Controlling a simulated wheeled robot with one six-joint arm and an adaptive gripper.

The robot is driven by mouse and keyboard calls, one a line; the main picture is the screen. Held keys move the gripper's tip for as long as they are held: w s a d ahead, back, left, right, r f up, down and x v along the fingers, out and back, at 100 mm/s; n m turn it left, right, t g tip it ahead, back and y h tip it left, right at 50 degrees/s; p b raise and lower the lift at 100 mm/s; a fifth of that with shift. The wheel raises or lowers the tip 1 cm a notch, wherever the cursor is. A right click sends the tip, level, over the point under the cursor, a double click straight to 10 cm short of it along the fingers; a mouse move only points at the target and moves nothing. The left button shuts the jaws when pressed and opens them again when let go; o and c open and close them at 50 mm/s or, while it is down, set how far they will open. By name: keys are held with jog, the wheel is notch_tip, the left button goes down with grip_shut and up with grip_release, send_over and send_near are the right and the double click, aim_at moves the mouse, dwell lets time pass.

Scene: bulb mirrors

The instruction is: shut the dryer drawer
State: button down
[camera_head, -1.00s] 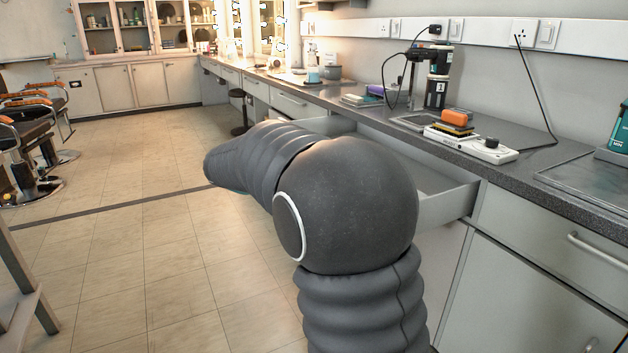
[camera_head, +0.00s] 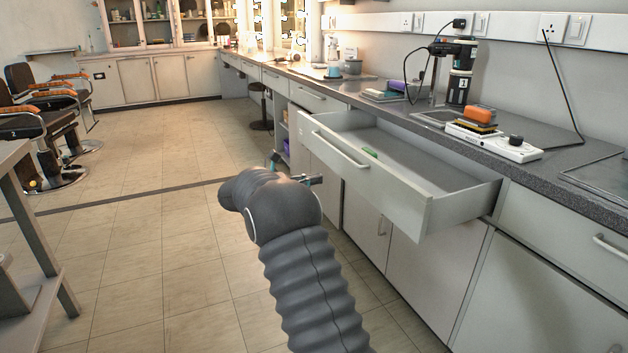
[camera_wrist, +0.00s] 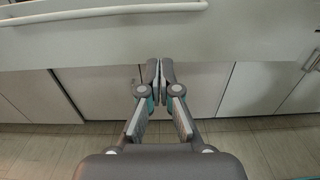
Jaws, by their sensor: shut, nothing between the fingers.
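The drawer (camera_head: 385,180) under the counter is pulled well out. In the wrist view, the fingers of my gripper (camera_wrist: 158,72) are together and empty. The drawer front (camera_wrist: 200,45) and its handle (camera_wrist: 100,13) span the top of that view, beyond the fingertips. I cannot tell whether the fingertips touch the front.
The counter holds a black device on a stand (camera_head: 460,75), an orange item (camera_head: 480,115) and a white power strip (camera_head: 505,142). Closed cupboards (camera_head: 430,265) lie below the drawer. A grey table (camera_head: 25,210) stands at the left. The tiled floor between is clear.

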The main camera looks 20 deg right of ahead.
aim_at(356, 171)
jog(key=d, duration=1.1)
jog(key=shift+w, duration=0.15)
